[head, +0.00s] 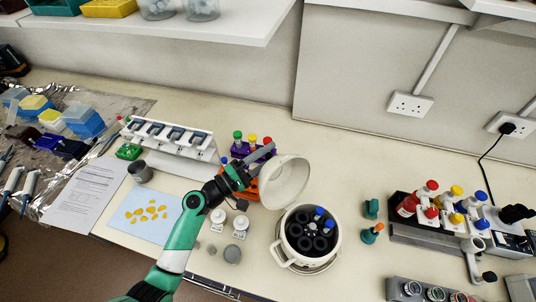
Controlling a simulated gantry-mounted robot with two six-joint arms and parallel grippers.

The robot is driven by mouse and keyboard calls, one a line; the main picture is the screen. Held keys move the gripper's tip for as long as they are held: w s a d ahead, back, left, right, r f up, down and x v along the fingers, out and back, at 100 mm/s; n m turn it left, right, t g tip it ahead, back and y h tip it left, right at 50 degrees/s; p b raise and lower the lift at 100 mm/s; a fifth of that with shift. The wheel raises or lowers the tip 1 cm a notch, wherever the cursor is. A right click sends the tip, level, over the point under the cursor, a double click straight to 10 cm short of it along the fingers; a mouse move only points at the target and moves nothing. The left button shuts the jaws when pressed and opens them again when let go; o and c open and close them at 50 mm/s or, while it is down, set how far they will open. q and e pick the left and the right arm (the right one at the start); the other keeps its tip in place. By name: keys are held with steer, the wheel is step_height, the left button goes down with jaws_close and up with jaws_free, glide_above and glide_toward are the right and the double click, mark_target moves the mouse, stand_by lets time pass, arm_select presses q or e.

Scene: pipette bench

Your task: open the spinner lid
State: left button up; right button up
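The spinner (285,250) is a round cream-white pot with a side handle, standing on the bench right of the middle. Its dark rotor (309,242) is uncovered, with several holes and blue-capped tubes in it. The white domed lid (287,184) is raised and tilted, above and to the back left of the pot. My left gripper (259,160) is at the lid's upper left edge, its dark fingers close against it. Whether they touch the lid or are shut cannot be made out. My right gripper is not in view.
A purple rack with coloured caps (253,146) stands behind my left gripper. Small white-lidded jars (240,226) sit left of the spinner. A green bottle (372,208) and a block with red, yellow and blue caps (440,215) are to its right. The bench behind the spinner's right is clear.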

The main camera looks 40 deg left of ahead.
arm_select(q)
jaws_close()
stand_by(1.2)
